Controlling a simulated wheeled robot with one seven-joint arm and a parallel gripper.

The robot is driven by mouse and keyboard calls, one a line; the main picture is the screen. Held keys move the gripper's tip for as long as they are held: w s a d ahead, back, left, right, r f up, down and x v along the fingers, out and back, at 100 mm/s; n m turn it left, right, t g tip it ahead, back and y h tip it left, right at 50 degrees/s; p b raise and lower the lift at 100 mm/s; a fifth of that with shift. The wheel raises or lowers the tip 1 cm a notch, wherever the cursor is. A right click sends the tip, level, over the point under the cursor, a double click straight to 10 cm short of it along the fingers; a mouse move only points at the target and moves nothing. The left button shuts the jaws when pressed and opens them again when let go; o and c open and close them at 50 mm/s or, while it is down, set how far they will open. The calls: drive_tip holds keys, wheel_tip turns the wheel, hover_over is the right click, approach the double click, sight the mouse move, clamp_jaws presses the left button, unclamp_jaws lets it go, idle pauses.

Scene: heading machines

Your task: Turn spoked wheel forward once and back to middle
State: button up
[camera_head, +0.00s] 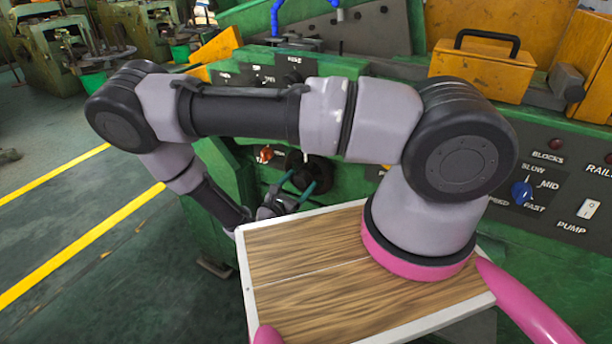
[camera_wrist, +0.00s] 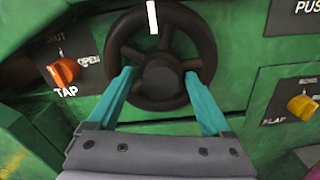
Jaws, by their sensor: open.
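The dark spoked wheel (camera_wrist: 203,40) is on the green machine front, with a round hub in its middle. A white mark (camera_wrist: 152,17) shows at the top of its rim. My gripper (camera_wrist: 159,73) is open, its two teal fingers reaching over the lower part of the wheel, one on each side of the hub. I cannot tell whether the fingers touch the rim or spokes. In the head view the wheel (camera_head: 294,160) is partly hidden by my arm, and my gripper (camera_head: 301,183) is in front of it.
An orange TAP knob (camera_wrist: 65,71) is left of the wheel and a yellow FLAP knob (camera_wrist: 301,106) lower right. In the head view, a blue knob (camera_head: 521,192) and PUMP switch (camera_head: 588,208) are at right. A yellow box (camera_head: 484,68) with a black handle stands above.

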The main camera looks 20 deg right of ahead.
drive_tip(key=shift+w+d, duration=0.4)
clamp_jaws()
